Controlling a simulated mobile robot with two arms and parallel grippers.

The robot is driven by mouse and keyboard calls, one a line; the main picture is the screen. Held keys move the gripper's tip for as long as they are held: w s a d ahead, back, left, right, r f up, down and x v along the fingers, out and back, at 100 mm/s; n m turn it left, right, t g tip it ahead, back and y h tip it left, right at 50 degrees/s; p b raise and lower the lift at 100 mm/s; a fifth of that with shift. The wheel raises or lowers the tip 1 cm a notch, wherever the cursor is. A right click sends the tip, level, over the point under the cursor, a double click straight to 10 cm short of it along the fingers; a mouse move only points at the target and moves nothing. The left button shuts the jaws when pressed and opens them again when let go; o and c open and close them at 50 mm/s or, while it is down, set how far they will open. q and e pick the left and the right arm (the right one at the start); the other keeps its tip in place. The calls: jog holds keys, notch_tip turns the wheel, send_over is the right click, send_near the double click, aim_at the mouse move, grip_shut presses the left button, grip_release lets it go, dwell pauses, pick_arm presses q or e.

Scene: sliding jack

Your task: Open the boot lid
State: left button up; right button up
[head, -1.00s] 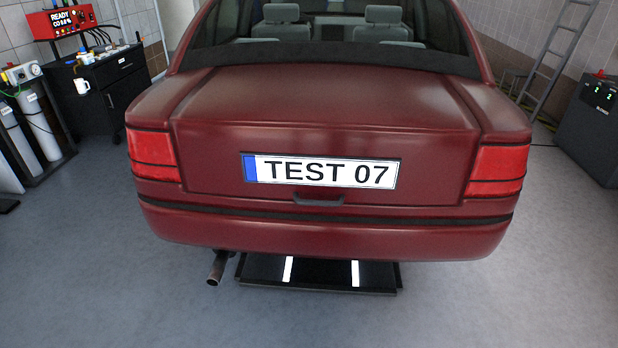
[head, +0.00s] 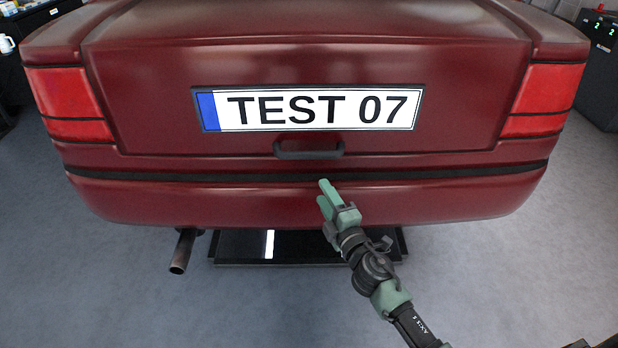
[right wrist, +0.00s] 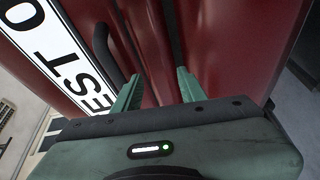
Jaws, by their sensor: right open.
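The red car's boot lid (head: 430,70) is shut above the bumper. A dark handle (head: 309,151) sits on it just below the TEST 07 number plate (head: 310,108). My right gripper (head: 325,191) is in front of the bumper, a little below and right of the handle in the head view, apart from it. In the right wrist view its two green fingers (right wrist: 157,85) are spread with nothing between them. There the handle (right wrist: 109,52) lies beyond the left finger, beside the plate (right wrist: 55,60). My left gripper is not in view.
The red bumper (head: 220,205) juts out below the lid. An exhaust pipe (head: 182,252) sticks out under it at left, and a black platform (head: 240,248) lies under the car. Dark cabinet (head: 600,75) at far right. The grey floor around is clear.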

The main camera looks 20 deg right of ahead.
jog(key=n+t+b, duration=0.1)
jog(key=n+t, duration=0.1)
send_near(309, 155)
jog(key=f+x, duration=0.1)
jog(key=x, duration=0.2)
jog(key=shift+y, duration=0.4)
jog(key=x, duration=0.8)
jog(key=shift+d, duration=0.3)
pick_arm(q)
jog(key=v, duration=0.2)
jog(key=shift+a+r, duration=0.1)
jog(key=shift+r, duration=0.3)
pick_arm(e)
grip_shut()
